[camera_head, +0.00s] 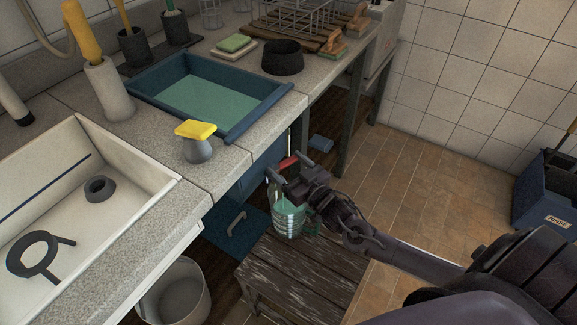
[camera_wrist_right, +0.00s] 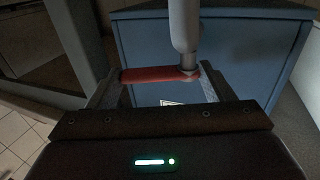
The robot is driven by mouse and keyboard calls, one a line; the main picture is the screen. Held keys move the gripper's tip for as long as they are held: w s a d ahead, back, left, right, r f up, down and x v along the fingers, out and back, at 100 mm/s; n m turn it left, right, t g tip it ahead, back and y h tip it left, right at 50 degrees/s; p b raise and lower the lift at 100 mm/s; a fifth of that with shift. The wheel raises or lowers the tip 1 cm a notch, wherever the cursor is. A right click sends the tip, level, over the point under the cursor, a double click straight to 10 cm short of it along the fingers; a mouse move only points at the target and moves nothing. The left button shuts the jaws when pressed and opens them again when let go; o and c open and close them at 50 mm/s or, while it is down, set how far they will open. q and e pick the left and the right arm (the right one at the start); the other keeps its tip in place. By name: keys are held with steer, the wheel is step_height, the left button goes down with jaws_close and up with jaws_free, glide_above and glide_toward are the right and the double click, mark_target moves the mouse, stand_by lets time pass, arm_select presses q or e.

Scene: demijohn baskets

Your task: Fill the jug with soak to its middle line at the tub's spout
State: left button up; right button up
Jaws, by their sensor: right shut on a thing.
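The blue tub (camera_head: 262,110) is set in the counter and holds green soak (camera_head: 208,103). The clear jug (camera_head: 288,218) stands upright on the dark wooden stool (camera_head: 300,268), below the front of the tub. It has pale bands round it and green liquid in its lower part; I cannot tell the exact level against the middle line. My right gripper (camera_head: 290,168) is above the jug, shut on the red tap lever (camera_wrist_right: 150,75). In the right wrist view its fingers (camera_wrist_right: 157,85) stand at either end of the lever, beside a pale pipe (camera_wrist_right: 184,30). My left gripper is not in view.
A white sink (camera_head: 130,150) holds a dark ring tool and a small grey ring. A yellow-topped scrubber (camera_head: 196,140) stands on the counter edge. A white bucket (camera_head: 178,290) is left of the stool. A blue bin (camera_head: 545,195) is far right; the tiled floor between is clear.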

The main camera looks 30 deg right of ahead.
steer(key=shift+w+d+r+n+y, duration=0.1)
steer(key=shift+w+n+y, duration=0.1)
steer(key=shift+n+y, duration=0.45)
steer(key=shift+c, duration=0.2)
steer(key=y, duration=0.1)
steer(key=n+g+y, duration=0.1)
steer(key=y, duration=0.1)
steer(key=shift+w+n, duration=0.25)
steer(key=shift+w, duration=0.05)
steer(key=shift+n+g+y+b, duration=0.35)
steer(key=shift+n+g, duration=0.05)
steer(key=shift+w+y, duration=0.1)
steer(key=shift+y, duration=0.3)
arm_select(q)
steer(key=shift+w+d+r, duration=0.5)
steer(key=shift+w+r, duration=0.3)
arm_select(e)
steer(key=o, duration=1.4)
